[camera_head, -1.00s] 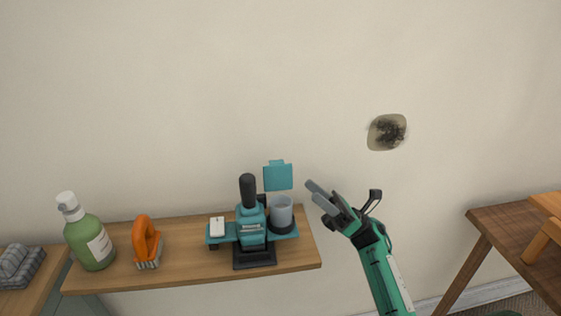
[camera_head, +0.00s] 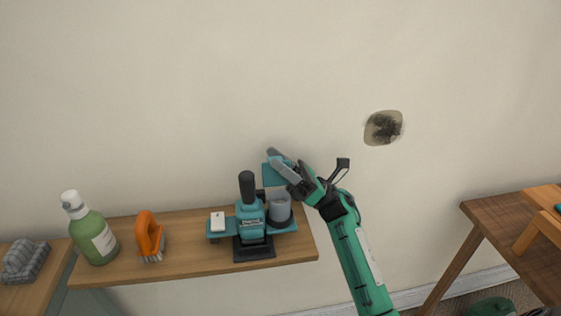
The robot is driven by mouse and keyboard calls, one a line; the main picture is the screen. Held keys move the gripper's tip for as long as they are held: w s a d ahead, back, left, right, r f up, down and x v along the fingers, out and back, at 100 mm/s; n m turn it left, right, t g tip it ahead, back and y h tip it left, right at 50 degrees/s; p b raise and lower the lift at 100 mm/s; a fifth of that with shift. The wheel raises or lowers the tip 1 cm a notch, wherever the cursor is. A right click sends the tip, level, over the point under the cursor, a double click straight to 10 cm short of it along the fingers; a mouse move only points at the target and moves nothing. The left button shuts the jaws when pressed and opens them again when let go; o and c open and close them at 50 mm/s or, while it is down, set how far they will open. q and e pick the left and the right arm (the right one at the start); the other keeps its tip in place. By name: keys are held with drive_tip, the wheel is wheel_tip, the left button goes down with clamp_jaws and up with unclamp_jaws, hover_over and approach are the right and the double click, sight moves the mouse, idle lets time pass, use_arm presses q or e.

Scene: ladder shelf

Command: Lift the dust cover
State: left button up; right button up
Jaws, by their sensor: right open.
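A teal tool with a black handle and black base (camera_head: 252,222) stands on the wooden shelf. A grey translucent cup (camera_head: 279,208) sits at its right end. The raised teal flap (camera_head: 270,174), which looks like the dust cover, stands above and behind the cup. My right gripper (camera_head: 277,161) is open, with its fingers at the flap and overlapping its upper right part. I cannot tell whether they touch it. My left gripper is out of view.
Folded grey cloth (camera_head: 23,260) lies far left. A wooden table (camera_head: 507,228) is at right. The wall has a dark patch (camera_head: 384,128).

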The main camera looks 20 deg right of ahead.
drive_tip(key=c, duration=0.9)
drive_tip(key=shift+w+f+m+t+h, duration=0.15)
drive_tip(key=shift+m+t+h, duration=0.25)
drive_tip(key=shift+m+t, duration=0.5)
drive_tip(key=shift+w+m+t+h, duration=0.1)
drive_tip(key=shift+m+t+h, duration=0.55)
drive_tip(key=shift+m, duration=0.45)
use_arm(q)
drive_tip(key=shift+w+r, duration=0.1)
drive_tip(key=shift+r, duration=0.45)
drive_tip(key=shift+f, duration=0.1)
use_arm(e)
drive_tip(key=o, duration=0.9)
drive_tip(key=shift+d, duration=0.1)
use_arm(q)
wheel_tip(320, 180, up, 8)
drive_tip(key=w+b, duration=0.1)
drive_tip(key=b, duration=0.2)
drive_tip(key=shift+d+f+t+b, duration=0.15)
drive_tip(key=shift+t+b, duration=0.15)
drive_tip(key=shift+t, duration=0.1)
use_arm(e)
drive_tip(key=v, duration=1.3)
drive_tip(key=shift+d+f, duration=0.2)
drive_tip(key=shift+f, duration=0.2)
